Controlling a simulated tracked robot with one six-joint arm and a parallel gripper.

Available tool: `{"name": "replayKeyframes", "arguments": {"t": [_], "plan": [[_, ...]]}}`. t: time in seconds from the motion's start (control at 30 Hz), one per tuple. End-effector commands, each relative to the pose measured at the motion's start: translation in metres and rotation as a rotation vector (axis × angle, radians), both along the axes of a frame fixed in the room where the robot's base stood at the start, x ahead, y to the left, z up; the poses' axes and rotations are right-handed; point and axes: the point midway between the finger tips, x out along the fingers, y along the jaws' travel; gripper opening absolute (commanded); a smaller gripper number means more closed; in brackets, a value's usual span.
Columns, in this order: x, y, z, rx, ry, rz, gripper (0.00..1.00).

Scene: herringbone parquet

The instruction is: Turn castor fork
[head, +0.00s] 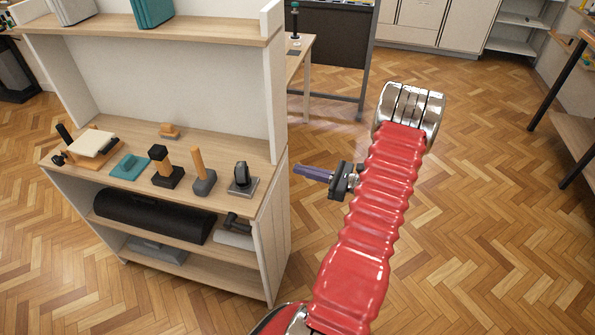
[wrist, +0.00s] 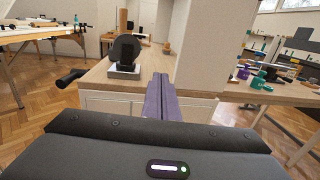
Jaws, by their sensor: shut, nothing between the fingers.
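The castor (head: 241,175), a dark wheel in a fork on a grey square plate, stands upright at the right end of the wooden shelf top. In the wrist view the castor (wrist: 125,50) is ahead, left of the fingers. My gripper (head: 297,169) has purple fingers, which are shut and empty. They are to the right of the castor and apart from it, near the shelf unit's right side panel. In the wrist view my gripper (wrist: 160,78) points forward toward the shelf. The fork's far side is hidden.
The shelf top (head: 215,205) also holds a grey block with a wooden handle (head: 202,175), a black block with a wooden post (head: 165,170) and a teal piece (head: 128,167). The white side panel (head: 275,85) rises behind the castor. Open parquet lies to the right.

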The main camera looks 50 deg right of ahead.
Motion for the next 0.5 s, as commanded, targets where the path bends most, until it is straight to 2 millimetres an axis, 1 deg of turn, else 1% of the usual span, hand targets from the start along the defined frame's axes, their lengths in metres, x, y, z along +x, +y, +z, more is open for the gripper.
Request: {"name": "replayKeyframes", "arguments": {"t": [0.3, 0.37, 0.43, 0.5], "plan": [[0.003, 0.004, 0.003, -0.008, 0.002, 0.014, 0.0], [0.007, 0.01, 0.006, -0.02, 0.007, 0.033, 0.0], [0.013, 0.02, 0.013, -0.044, 0.015, 0.066, 0.0], [0.021, 0.034, 0.021, -0.079, 0.027, 0.114, 0.0]]}}
